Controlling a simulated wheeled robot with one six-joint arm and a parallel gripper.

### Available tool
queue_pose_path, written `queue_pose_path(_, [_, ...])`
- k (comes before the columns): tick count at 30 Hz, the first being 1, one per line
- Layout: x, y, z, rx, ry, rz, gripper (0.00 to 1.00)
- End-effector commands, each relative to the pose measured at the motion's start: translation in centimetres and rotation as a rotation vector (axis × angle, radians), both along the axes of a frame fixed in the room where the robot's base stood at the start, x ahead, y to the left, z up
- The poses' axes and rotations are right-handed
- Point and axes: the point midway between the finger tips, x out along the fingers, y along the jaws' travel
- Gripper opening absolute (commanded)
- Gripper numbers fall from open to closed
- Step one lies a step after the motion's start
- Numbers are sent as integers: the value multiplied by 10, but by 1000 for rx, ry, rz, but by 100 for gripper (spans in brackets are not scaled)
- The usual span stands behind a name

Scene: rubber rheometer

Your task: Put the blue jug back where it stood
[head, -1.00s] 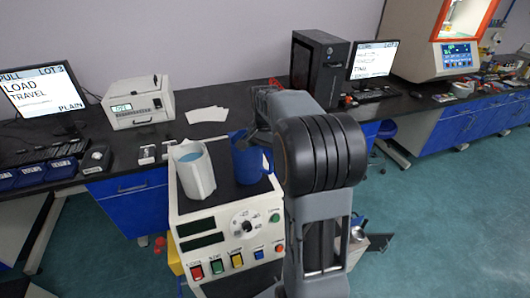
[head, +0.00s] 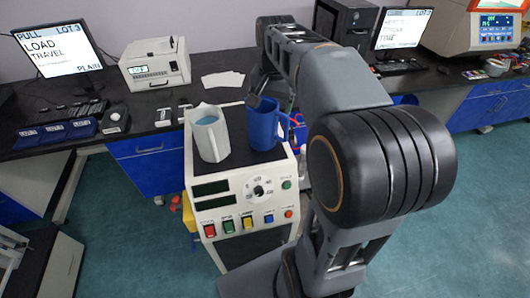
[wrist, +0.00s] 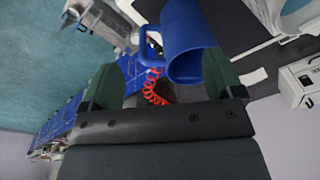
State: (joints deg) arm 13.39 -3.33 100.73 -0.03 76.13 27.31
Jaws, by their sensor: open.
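The blue jug (head: 264,128) stands upright on the dark top of the control cabinet (head: 238,160), right of a white jug (head: 208,135) holding light-blue liquid. In the wrist view the blue jug (wrist: 182,28) shows at the top, with its rim toward my gripper and its handle to the left. My gripper (wrist: 162,63) is open; its two dark green fingers stand apart, and the jug's rim and handle show between and beyond them. I cannot tell whether a finger touches the jug. In the head view my gripper is mostly hidden around the jug's rim.
The cabinet has coloured buttons and a dial (head: 259,191) on its front. Behind it, the black bench (head: 150,105) carries a white instrument (head: 155,65), white sheets (head: 223,80), monitors and a computer tower (head: 345,25). A red coiled cord (wrist: 153,92) shows in the wrist view.

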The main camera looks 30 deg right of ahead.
Motion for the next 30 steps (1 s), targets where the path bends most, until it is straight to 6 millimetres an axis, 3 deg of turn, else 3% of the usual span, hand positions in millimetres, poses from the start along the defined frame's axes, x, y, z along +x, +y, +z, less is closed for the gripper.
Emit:
queue_pose_path(1, [-16, 16, -6, -13, -26, 86, 86])
queue_pose_path(6, [-62, 53, -34, -61, -113, 355, 86])
queue_pose_path(13, [-107, 80, -73, -116, -194, 608, 86])
queue_pose_path(18, [-121, 87, -88, -135, -219, 690, 86])
queue_pose_path(30, [-123, 88, -91, -139, -222, 705, 86])
